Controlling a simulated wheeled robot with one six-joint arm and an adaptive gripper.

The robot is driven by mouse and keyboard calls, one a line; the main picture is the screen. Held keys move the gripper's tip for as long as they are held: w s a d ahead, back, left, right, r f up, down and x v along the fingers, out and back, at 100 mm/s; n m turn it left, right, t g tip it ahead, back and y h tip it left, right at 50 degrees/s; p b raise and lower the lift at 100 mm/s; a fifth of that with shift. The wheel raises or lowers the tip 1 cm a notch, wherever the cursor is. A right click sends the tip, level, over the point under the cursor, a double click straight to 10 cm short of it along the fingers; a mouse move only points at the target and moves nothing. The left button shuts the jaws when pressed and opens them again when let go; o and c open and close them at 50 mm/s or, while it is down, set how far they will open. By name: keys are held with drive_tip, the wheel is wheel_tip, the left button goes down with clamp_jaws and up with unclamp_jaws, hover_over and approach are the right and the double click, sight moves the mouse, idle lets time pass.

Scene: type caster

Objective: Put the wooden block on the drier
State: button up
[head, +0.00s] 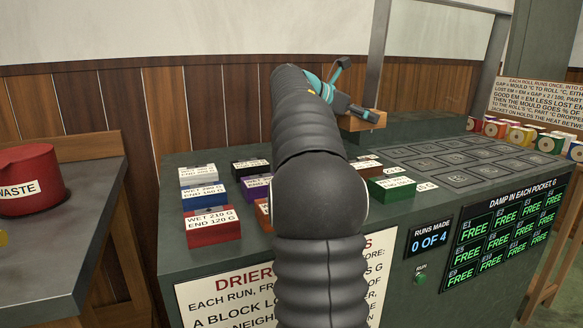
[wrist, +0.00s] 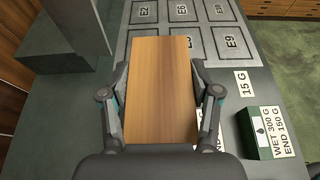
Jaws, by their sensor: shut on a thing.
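My gripper (wrist: 161,105) is shut on the wooden block (wrist: 161,85), a plain brown-grained block that fills the middle of the wrist view. In the head view the block (head: 365,121) shows at the end of my arm, held above the drier's top. The drier (head: 395,140) is a dark green bench with a grid of labelled pockets. In the wrist view, pockets such as E9 (wrist: 231,41) lie ahead and to the right of the block, and the block hides part of the grid. My arm hides part of the drier in the head view.
Labelled colour blocks, such as a red one (head: 213,226) and a green one (head: 392,188), stand on the drier's near part. A panel (head: 505,237) reads FREE for the pockets. A red waste bin (head: 30,178) stands on a table at left. A post (head: 378,55) rises behind.

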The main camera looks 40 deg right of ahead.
drive_tip(key=w+a+f, duration=0.4)
drive_tip(key=w+a, duration=0.1)
drive_tip(key=w+a+f+b, duration=0.1)
drive_tip(key=w+a+f, duration=0.1)
drive_tip(key=shift+w+a+f, duration=0.2)
drive_tip(key=shift+a, duration=0.15)
drive_tip(key=shift+f+b, duration=0.5)
drive_tip(key=shift+f, duration=1.45)
drive_tip(key=shift+f, duration=0.15)
drive_tip(key=o, duration=1.3)
drive_tip(key=shift+w+a+r, duration=0.1)
drive_tip(key=shift+a+r, duration=0.15)
drive_tip(key=shift+a, duration=0.1)
drive_tip(key=p+v, duration=0.1)
drive_tip(key=v, duration=1)
drive_tip(key=shift+a+r, duration=0.1)
drive_tip(key=shift+a, duration=0.05)
